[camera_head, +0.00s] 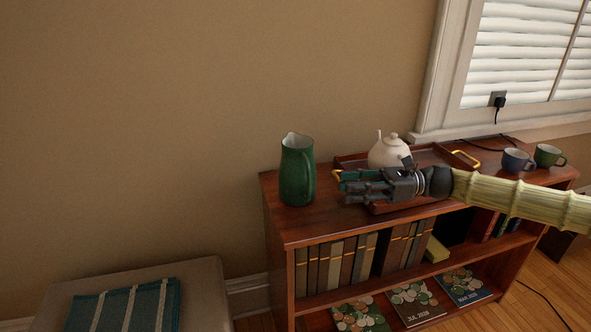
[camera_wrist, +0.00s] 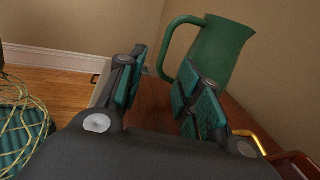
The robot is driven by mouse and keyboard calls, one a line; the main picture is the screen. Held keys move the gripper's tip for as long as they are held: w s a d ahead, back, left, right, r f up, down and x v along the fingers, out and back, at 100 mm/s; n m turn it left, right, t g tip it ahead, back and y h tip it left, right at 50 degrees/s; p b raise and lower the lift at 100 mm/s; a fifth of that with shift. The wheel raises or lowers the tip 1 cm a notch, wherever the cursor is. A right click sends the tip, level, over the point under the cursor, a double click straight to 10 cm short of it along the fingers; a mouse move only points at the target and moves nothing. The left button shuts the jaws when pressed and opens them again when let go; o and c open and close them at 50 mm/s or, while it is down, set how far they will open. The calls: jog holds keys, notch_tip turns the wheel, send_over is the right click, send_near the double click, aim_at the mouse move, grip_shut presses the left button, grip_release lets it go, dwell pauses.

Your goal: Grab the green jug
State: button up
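The green jug (camera_head: 297,172) stands upright on the left end of the wooden bookcase top. In the wrist view the jug (camera_wrist: 222,55) is ahead and to the right, beyond the fingers, with its handle on its left side. My gripper (camera_head: 342,186) is to the right of the jug, pointing left towards it, with a gap between them. In the wrist view the fingers of my gripper (camera_wrist: 158,85) are spread apart with nothing between them. The right finger overlaps the lower part of the jug in that view.
A wooden tray (camera_head: 346,161) with yellow handles lies behind my gripper, with a white teapot (camera_head: 389,152) on it. A blue mug (camera_head: 516,161) and a green mug (camera_head: 547,156) stand at the right. A cushioned seat (camera_head: 200,275) with a striped cloth is at lower left.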

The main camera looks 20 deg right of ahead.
aim_at(309, 194)
jog(key=a, duration=0.3)
jog(key=a+b, duration=0.1)
jog(key=a, duration=0.1)
jog(key=shift+w, duration=0.4)
jog(key=a+b, duration=0.1)
jog(key=a, duration=0.1)
jog(key=w+a, duration=0.1)
jog(key=a, duration=0.1)
jog(key=shift+w+f+b, duration=0.15)
jog(key=shift+b, duration=0.25)
jog(key=shift+a, duration=0.55)
jog(key=shift+r, duration=0.2)
jog(key=shift+c, duration=0.2)
grip_shut()
